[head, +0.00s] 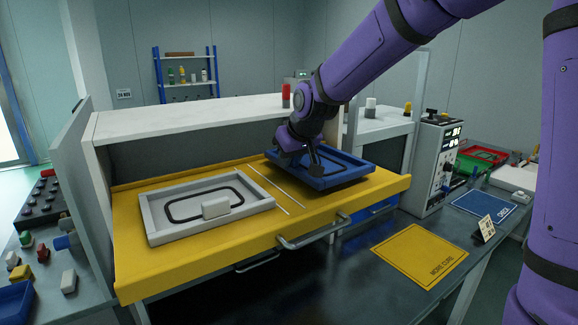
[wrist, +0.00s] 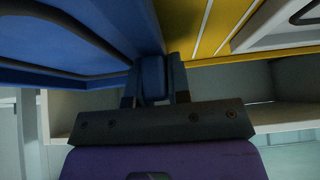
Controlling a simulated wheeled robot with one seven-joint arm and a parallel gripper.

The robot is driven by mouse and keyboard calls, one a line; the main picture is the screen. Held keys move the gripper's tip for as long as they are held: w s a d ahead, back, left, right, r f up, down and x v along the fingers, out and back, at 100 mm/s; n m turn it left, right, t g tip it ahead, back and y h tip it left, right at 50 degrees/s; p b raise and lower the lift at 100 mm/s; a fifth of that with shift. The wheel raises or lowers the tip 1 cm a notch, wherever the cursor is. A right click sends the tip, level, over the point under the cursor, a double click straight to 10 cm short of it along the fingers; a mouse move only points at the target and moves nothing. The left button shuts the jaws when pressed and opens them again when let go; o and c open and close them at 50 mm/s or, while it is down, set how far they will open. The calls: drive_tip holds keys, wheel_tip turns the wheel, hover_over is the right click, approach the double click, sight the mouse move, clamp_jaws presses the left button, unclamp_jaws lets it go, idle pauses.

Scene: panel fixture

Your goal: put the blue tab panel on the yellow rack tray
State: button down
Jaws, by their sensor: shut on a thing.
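The blue tab panel (head: 345,171) is a shallow blue framed panel with a dark loop line. It is over the right part of the yellow rack tray (head: 290,212), right of two pale lines. I cannot tell whether its underside touches the tray. My gripper (head: 314,166) is shut on the panel's blue tab, and my wrist partly hides the panel. In the wrist view the fingers of my gripper (wrist: 154,85) close around the blue tab (wrist: 153,75), with the blue panel (wrist: 75,35) at upper left and the yellow tray (wrist: 215,30) at upper right.
A grey tab panel (head: 160,232) lies on the left part of the tray. The white cabinet (head: 210,120) stands over the tray's back. A metal handle (head: 315,234) is on the tray front. A yellow mat (head: 420,254), a blue mat (head: 483,205) and a control box (head: 436,165) are at right.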

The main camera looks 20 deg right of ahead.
drive_tip(key=shift+f, duration=1)
drive_tip(key=shift+f, duration=0.1)
drive_tip(key=c, duration=1.1)
unclamp_jaws()
drive_tip(key=v, duration=1.1)
drive_tip(key=shift+s+r, duration=0.15)
drive_tip(key=shift+r, duration=0.1)
drive_tip(key=shift+s+d+r, duration=0.1)
drive_tip(key=shift+s+r, duration=0.05)
drive_tip(key=shift+r, duration=0.1)
